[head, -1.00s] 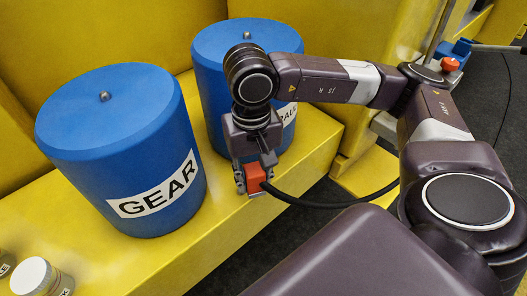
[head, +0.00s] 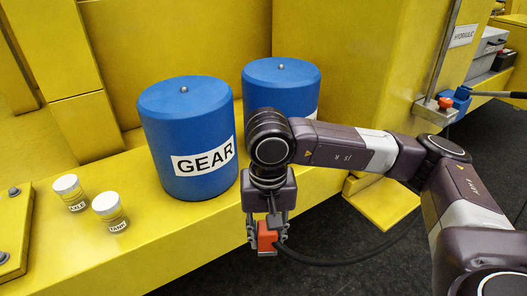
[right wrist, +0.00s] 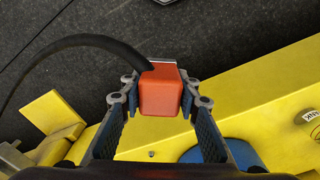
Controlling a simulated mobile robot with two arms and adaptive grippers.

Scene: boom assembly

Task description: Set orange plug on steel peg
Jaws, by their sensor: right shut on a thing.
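My right gripper (head: 265,235) is shut on the orange plug (head: 267,238), a block with a thick black cable running from it. In the head view it hangs in front of the yellow ledge, below the blue drums. In the right wrist view the plug (right wrist: 161,92) sits between the two fingers (right wrist: 160,98), its cable curving left, with dark floor and the ledge below it. A small metal stud (right wrist: 152,153) shows on the ledge there; I cannot tell whether it is the steel peg. My left gripper is not in view.
A blue GEAR drum (head: 185,130) and a second blue drum (head: 282,80), partly hidden by my arm, stand on the yellow ledge (head: 120,245). Two small labelled jars (head: 70,193) (head: 110,212) stand at left. An orange-red knob (head: 446,103) is at right.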

